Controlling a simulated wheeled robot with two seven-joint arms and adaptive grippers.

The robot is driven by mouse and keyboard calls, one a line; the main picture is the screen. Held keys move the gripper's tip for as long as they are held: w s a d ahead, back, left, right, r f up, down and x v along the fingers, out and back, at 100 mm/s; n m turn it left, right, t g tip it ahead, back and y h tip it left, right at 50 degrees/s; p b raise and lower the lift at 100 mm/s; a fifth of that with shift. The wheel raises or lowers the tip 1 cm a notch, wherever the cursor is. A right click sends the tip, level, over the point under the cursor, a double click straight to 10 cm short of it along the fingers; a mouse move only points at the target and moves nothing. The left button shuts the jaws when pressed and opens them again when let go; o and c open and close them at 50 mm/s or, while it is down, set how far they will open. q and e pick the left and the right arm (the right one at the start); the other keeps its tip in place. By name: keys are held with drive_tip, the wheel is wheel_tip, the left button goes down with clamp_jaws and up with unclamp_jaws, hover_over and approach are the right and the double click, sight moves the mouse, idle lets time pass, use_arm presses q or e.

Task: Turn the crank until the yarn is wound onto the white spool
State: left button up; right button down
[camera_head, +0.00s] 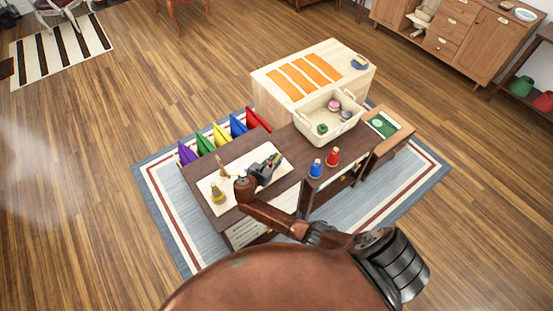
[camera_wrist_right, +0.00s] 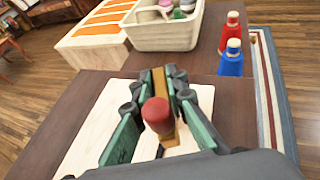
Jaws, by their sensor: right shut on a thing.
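My right gripper (camera_head: 268,168) is over the pale board (camera_head: 212,200) on the dark table. In the right wrist view the gripper (camera_wrist_right: 158,96) has its green-padded fingers on both sides of a red crank knob (camera_wrist_right: 156,116). The knob stands by a yellow-brown upright piece (camera_wrist_right: 160,80), partly hidden by the fingers. A mustard-yellow yarn cone (camera_head: 217,194) stands at the board's left front. A small tan piece (camera_head: 221,168) stands behind it. I cannot make out the white spool; the gripper covers part of the board. My left gripper is not in view.
Blue (camera_head: 316,169) and red (camera_head: 333,157) cones stand right of the board. A cream basket (camera_head: 322,134) of colored items sits behind them. A pale block with orange strips (camera_head: 300,79) is at the back. Several colored panels (camera_head: 222,135) line the table's left edge.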

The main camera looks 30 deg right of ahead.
drive_tip(key=shift+m+g+h, duration=0.3)
drive_tip(key=shift+m, duration=0.1)
drive_tip(key=c, duration=1.9)
unclamp_jaws()
drive_tip(key=shift+c, duration=0.2)
drive_tip(key=v, duration=1.2)
